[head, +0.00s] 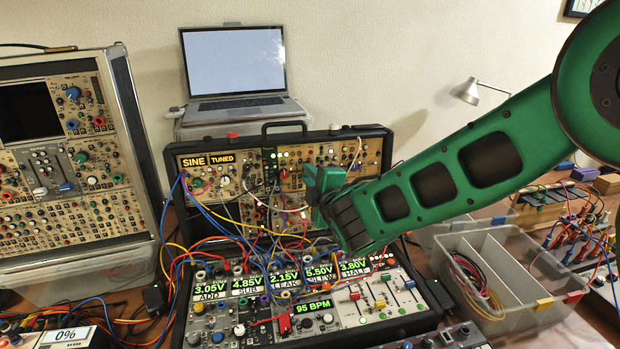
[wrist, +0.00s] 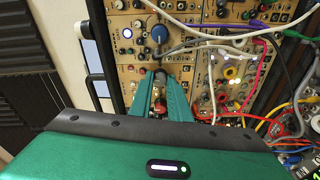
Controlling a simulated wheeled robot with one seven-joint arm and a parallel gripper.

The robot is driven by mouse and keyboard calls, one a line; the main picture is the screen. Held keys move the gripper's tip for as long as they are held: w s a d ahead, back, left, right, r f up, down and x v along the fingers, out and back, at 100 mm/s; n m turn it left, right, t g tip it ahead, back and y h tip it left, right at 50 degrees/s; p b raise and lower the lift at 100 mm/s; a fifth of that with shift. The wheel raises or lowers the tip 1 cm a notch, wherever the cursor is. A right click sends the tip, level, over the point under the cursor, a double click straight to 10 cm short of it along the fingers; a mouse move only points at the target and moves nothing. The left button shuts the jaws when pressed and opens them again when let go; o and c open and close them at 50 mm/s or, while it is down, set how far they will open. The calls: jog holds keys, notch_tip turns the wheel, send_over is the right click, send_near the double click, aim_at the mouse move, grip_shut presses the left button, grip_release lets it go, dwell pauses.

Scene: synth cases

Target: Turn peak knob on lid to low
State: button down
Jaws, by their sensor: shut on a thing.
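The open synth case has an upright lid (head: 374,134) full of tan modules behind its lower half. My gripper (head: 322,180) reaches in from the right and is at the lid's panel, right of its middle. In the wrist view my green fingers (wrist: 160,76) point at the tan lid panel (wrist: 203,72). They are shut on a small knob at the panel, which the fingertips mostly hide. Its pointer and the printed labels are too small or covered to read, so I cannot tell its setting. A larger blue knob (wrist: 159,35) sits just above the fingertips.
Patch cables (head: 235,225) hang across the case, and several cross the panel right of my fingers. A laptop (head: 240,70) stands behind the lid. A clear bin (head: 512,262) is to the right, and another synth case (head: 75,165) stands at the left.

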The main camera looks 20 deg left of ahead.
jog(key=shift+f+n, duration=0.2)
jog(key=shift+n, duration=0.5)
jog(key=c, duration=1.7)
grip_release()
jog(key=shift+o, duration=0.2)
jog(key=shift+r, duration=0.1)
jog(key=v, duration=1.1)
jog(key=shift+w, duration=0.15)
